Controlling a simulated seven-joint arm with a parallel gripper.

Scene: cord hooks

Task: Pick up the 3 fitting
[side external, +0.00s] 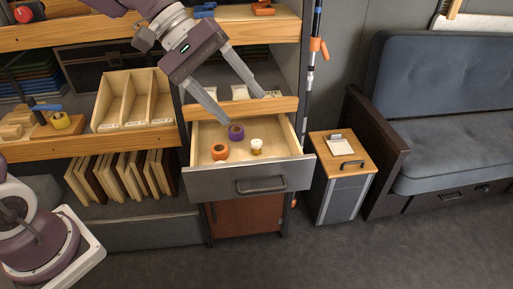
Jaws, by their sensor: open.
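Three small fittings stand in the open drawer (200,143): a purple ring-shaped one (236,132) at the back, an orange ring-shaped one (220,151) at the front left, and a white and brown one (256,147) at the right. No number is readable on any of them, so I cannot tell which is the 3 fitting. My gripper (244,109) is open and empty, its fingers spread above the back of the drawer. One fingertip appears close to the purple fitting; whether it touches cannot be told.
A wooden ledge (240,108) with white labels crosses behind the drawer. A divided wooden box (133,97) stands on the shelf at left. A striped pole (312,60) with orange clips rises at right. A small cabinet (343,175) and a blue sofa (450,140) stand further right.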

